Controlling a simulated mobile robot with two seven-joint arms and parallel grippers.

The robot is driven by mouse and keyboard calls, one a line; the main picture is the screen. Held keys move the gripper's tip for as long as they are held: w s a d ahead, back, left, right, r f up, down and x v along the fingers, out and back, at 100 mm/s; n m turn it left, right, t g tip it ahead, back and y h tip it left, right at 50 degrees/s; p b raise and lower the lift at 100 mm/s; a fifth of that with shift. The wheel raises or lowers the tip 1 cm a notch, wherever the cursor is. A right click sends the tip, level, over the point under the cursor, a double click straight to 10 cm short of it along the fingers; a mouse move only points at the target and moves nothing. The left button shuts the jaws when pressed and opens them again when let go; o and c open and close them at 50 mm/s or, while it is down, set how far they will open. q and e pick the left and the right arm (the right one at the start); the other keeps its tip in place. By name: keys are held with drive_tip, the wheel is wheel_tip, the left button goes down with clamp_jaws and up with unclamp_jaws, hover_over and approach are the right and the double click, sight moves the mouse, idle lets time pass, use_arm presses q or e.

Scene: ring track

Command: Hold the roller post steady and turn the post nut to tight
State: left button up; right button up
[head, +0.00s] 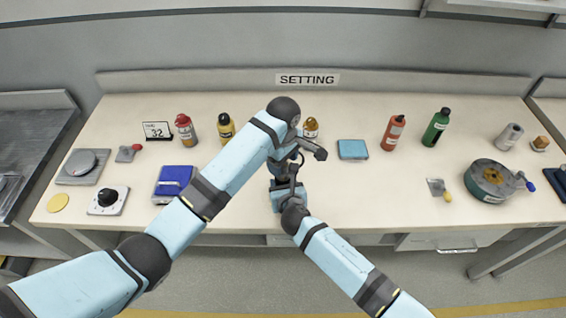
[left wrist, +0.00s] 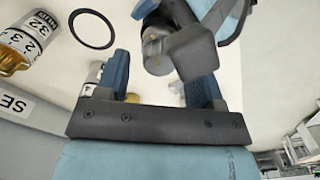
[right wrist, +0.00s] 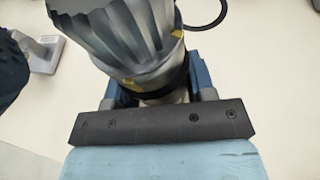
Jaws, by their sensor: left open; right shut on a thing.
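In the right wrist view a fluted grey post nut (right wrist: 125,30) with yellow marks sits above the post (right wrist: 165,97). My right gripper (right wrist: 158,90) is shut on the post below the nut. My left gripper (left wrist: 162,68) is open. A grey cylinder with a yellow mark (left wrist: 155,45), seemingly the nut, shows just ahead of its jaws; I cannot tell whether they touch.
A card reading 32 (head: 158,130), a red-capped bottle (head: 185,132) and a yellow bottle (head: 226,128) stand at the back left. A blue pad (head: 352,150) lies right of the post. A round grey-green device (head: 490,181) sits far right.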

use_arm(q)
drive_tip(key=shift+f, duration=0.65)
drive_tip(key=c, duration=0.9)
drive_tip(key=shift+m, duration=3)
drive_tip(key=o, duration=0.9)
